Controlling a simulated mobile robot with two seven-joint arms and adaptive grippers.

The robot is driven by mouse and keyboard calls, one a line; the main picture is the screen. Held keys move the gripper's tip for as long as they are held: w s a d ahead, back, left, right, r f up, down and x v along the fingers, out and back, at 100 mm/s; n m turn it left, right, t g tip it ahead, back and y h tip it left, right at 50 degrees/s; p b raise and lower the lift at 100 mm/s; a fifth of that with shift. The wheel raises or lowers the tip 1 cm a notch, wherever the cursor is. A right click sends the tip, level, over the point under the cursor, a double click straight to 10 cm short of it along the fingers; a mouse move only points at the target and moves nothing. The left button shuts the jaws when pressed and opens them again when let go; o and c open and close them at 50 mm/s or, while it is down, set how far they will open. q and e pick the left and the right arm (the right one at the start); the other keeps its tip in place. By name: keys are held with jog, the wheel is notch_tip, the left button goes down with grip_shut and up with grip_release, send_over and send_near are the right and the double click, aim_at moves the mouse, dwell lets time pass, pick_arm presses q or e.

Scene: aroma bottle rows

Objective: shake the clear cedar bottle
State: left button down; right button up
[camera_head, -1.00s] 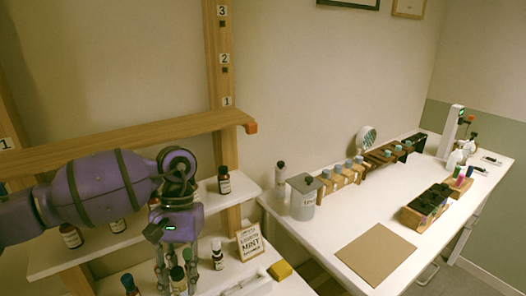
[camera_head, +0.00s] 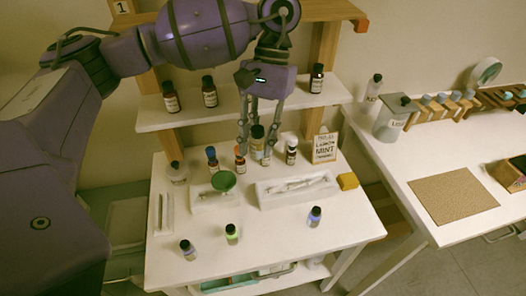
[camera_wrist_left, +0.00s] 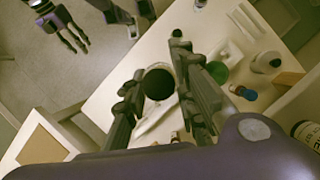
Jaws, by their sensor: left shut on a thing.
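My left gripper (camera_head: 259,139) comes down from above with its fingers around a bottle with a dark green cap (camera_head: 257,131) and is shut on it. The bottle is upright, with a pale, yellowish body; its label is not readable. In the left wrist view its dark round cap (camera_wrist_left: 158,84) sits between my left gripper's fingers (camera_wrist_left: 160,82). I cannot tell whether its base touches the table. My right gripper (camera_wrist_left: 72,38) shows small at the top left of the wrist view, its opening unclear.
Capped bottles stand close on both sides, including a red-capped one (camera_head: 240,158) and a black-capped one (camera_head: 291,150). A shelf with brown bottles (camera_head: 209,92) is behind. The front table is fairly open.

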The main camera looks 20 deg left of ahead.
pick_arm(q)
notch_tip(320, 180, down, 6)
jog(key=shift+f, duration=0.15)
dwell(0.6)
jog(key=shift+s, duration=0.15)
